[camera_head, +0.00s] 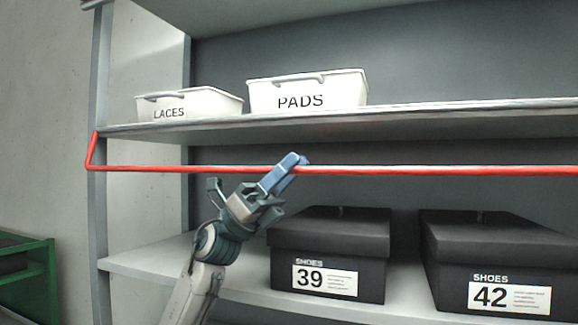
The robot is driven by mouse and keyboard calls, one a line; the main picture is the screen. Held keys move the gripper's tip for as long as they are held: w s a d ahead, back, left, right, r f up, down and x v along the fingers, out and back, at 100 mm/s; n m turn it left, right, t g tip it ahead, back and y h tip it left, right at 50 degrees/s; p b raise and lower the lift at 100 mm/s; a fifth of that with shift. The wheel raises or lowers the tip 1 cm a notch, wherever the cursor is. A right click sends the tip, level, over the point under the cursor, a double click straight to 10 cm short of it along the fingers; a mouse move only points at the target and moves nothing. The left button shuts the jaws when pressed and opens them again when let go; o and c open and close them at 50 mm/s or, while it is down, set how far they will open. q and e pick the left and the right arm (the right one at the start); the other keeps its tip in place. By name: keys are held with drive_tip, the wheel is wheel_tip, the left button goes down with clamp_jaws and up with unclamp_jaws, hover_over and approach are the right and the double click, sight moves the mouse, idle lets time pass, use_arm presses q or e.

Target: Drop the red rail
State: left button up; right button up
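The red rail (430,170) runs level across the front of the shelving, just below the upper shelf's edge. At its left end a short red arm joins it to the upright post. My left gripper (297,162) is at the rail, its blue fingers overlapping it left of the picture's middle. The fingers look close together, and they cover a short piece of the rail. Whether the rail lies between them or behind them is hidden. My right gripper is not in view.
White bins marked LACES (190,104) and PADS (308,92) stand on the upper shelf (430,112). Black shoe boxes, 39 (330,240) and 42 (490,250), stand on the lower shelf (160,262) behind the rail. A green crate (38,262) is at lower left.

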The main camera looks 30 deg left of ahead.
use_arm(q)
drive_tip(key=shift+c, duration=0.2)
clamp_jaws()
drive_tip(key=s, duration=0.1)
drive_tip(key=s+r, duration=0.1)
drive_tip(key=s, duration=0.1)
drive_tip(key=shift+d+r, duration=0.3)
drive_tip(key=shift+d, duration=0.1)
drive_tip(key=shift+o, duration=0.2)
unclamp_jaws()
